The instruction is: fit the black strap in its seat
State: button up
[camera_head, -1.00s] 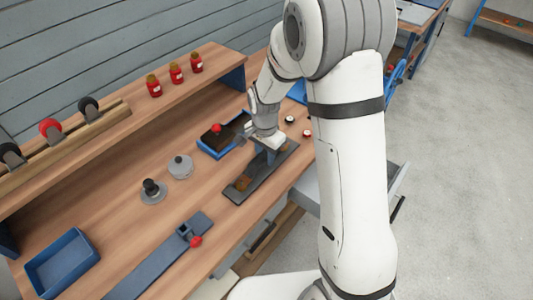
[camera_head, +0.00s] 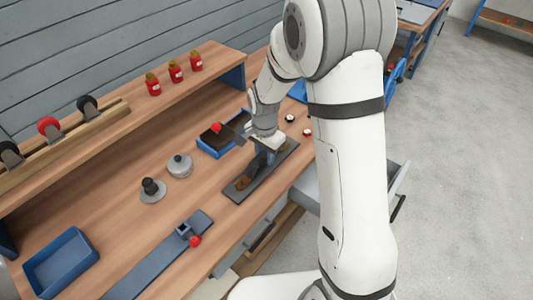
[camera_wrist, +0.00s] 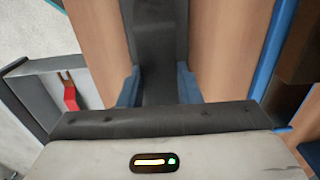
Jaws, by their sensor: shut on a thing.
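My gripper (camera_wrist: 159,88) points down over the dark flat plate (camera_head: 262,178) on the bench, near the plate's far end. In the wrist view its two blue fingers stand on either side of a dark strip, which looks like the black strap (camera_wrist: 159,92). The fingers are shut on it. The strap's outline merges with the dark plate, so I cannot tell whether it touches the plate. A small brown piece (camera_head: 242,182) lies at the plate's near end. The seat cannot be made out clearly; the gripper and wrist cover part of the plate.
A blue tray (camera_head: 208,149) with dark contents and a red knob (camera_head: 216,127) is close left of my gripper. Two grey round parts (camera_head: 179,167) stand left of the plate. A blue-grey bar (camera_head: 160,257) and an empty blue bin (camera_head: 62,262) are nearer. Red jars (camera_head: 176,72) stand on the shelf.

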jog(key=shift+f, duration=0.1)
jog(key=o, duration=1.5)
jog(key=shift+c, duration=0.2)
jog(key=shift+r+p, duration=2.3)
jog(key=shift+r, duration=1.25)
